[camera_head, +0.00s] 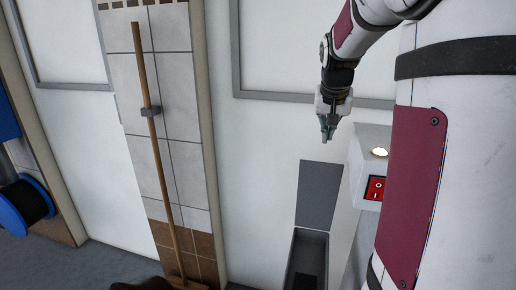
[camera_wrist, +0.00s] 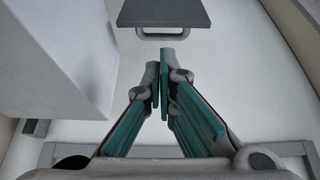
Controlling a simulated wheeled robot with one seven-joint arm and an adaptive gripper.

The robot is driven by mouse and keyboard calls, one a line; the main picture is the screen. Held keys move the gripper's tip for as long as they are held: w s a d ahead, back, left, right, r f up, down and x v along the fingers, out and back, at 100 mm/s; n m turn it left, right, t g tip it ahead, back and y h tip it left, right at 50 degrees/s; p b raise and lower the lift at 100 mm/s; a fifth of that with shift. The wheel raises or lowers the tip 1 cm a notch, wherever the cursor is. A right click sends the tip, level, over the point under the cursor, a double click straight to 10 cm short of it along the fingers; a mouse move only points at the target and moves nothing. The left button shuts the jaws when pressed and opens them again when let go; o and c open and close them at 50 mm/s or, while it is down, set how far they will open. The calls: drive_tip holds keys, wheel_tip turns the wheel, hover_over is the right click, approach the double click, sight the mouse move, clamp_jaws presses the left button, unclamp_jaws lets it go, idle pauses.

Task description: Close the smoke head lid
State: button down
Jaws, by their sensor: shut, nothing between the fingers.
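A flat dark grey panel (camera_head: 320,195), which looks like the lid, stands raised above a dark open grey box (camera_head: 308,240) low in the head view. In the wrist view the panel (camera_wrist: 163,12) shows at the top, with a light grey loop handle (camera_wrist: 166,34) along its near edge. My gripper (camera_head: 327,136) is above the panel in the head view, apart from it. In the wrist view its fingertips (camera_wrist: 163,62) are together, with nothing between them, and point toward the handle across a gap.
A white housing (camera_head: 372,150) with a round light and a red switch (camera_head: 375,188) stands right of the panel. A wooden pole (camera_head: 160,150) leans on the tiled wall at left. A blue reel (camera_head: 25,205) is at far left. White wall lies between pole and gripper.

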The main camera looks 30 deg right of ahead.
drive_tip(key=x, duration=1)
drive_tip(key=shift+s+b, duration=0.1)
drive_tip(key=shift+b, duration=0.3)
